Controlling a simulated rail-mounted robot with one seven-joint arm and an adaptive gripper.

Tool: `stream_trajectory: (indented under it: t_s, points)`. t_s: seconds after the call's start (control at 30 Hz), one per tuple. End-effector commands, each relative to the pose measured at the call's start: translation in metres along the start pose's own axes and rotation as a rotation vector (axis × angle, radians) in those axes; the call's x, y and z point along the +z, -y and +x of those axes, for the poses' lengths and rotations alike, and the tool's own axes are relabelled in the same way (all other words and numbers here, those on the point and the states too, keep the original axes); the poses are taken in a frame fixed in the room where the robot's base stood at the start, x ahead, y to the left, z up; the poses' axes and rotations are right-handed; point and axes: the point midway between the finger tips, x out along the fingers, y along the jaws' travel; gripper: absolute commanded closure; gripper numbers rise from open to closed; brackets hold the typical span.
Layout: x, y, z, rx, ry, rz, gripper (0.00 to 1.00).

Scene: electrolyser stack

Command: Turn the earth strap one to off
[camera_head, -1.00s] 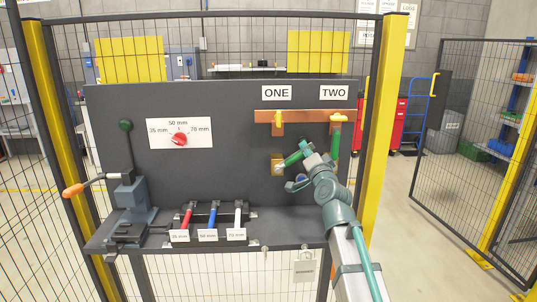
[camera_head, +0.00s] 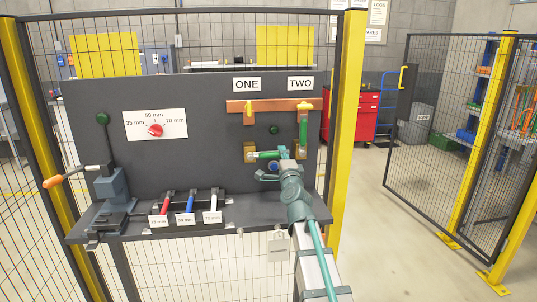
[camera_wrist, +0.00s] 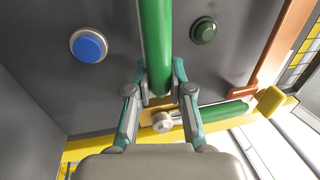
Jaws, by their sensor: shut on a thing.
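Earth strap one is a green handle (camera_head: 264,154) pivoting on a brass block (camera_head: 250,149) below the ONE label (camera_head: 246,84). It lies about level, pointing right from the block, away from the copper bar (camera_head: 275,105). My gripper (camera_head: 284,154) is shut on its free right end. In the wrist view, the fingers (camera_wrist: 159,90) flank the end of the handle (camera_wrist: 155,40). Earth strap two (camera_head: 303,130) stands upright under the TWO label (camera_head: 299,83), at the bar; it also shows in the wrist view (camera_wrist: 222,112).
A blue button (camera_wrist: 88,46) and a green button (camera_wrist: 204,30) flank the held handle. A red selector knob (camera_head: 155,130) and a crank with an orange grip (camera_head: 52,182) are at left. Red, blue and white-handled tools lie on the shelf (camera_head: 140,228). A yellow post (camera_head: 347,120) stands close at right.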

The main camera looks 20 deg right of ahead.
Motion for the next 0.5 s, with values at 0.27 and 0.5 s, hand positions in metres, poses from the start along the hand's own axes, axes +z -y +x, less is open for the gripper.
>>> stream_trajectory:
  t_s: [0.27,0.5]
  points:
    - [-0.0031,-0.0024,-0.0012,0.002,-0.004,0.012,1.00]
    - [-0.0028,-0.0027,-0.0014,0.003,-0.003,0.011,0.63]
